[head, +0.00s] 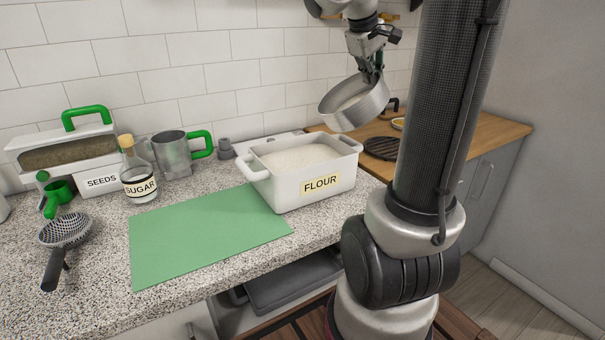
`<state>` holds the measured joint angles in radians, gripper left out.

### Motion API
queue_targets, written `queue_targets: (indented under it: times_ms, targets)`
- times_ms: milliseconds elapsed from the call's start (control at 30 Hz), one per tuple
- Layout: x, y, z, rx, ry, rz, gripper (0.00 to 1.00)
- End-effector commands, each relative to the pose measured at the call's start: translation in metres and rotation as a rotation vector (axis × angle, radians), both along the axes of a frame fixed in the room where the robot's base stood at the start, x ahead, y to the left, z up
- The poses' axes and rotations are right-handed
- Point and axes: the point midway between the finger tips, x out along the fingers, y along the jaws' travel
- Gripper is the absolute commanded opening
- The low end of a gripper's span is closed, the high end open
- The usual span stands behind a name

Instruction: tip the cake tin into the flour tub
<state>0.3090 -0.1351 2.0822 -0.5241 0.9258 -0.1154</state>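The cake tin (358,108) is a round, shallow metal tin. It hangs in the air, tilted, above and to the right of the flour tub. My gripper (371,72) is shut on the tin's upper rim. The tin's open side faces toward the upper left, and whether anything lies inside cannot be told. The flour tub (284,189) is a white rectangular container with side handles and a FLOUR label. It stands on the counter, open, with pale flour (300,157) inside. The tin does not touch the tub.
A green mat (200,236) lies bare left of the tub. A metal jug (173,155), sugar bottle (137,176), seeds bin (99,181), green scoop (58,192) and strainer (66,232) stand or lie further left. A dark round trivet (381,148) lies on the wooden top at right.

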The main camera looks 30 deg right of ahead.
Motion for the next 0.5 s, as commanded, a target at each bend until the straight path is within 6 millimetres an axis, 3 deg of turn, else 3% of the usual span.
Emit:
queue_targets:
  times_ms: [500]
  targets:
    - [0.000,-0.003,0.036,0.511,-0.233,-0.006,0.00]
